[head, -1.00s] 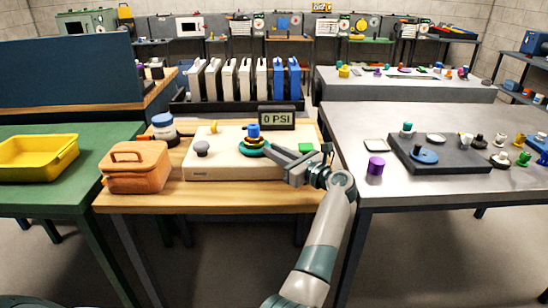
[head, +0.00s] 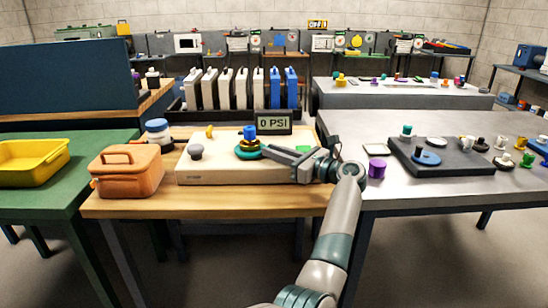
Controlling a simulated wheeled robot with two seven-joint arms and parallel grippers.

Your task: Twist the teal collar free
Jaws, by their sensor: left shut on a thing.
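The teal collar (head: 244,154) sits low around the stack on the cream panel (head: 205,173), beneath a gold part (head: 250,143) and a blue cap (head: 249,131). My left gripper (head: 263,151) reaches in from the right and is shut on the teal collar's right side. Its fingers hide that side of the collar. The collar looks level and still around the stack; I cannot tell whether it is loose. My right gripper is not in view.
A grey display (head: 272,123) reading 0 PSI stands behind the stack. A grey knob (head: 196,152) and a green square (head: 304,146) are on the panel. An orange bag (head: 128,172) and a blue-lidded jar (head: 158,132) stand left. A purple cylinder (head: 376,168) stands on the right table.

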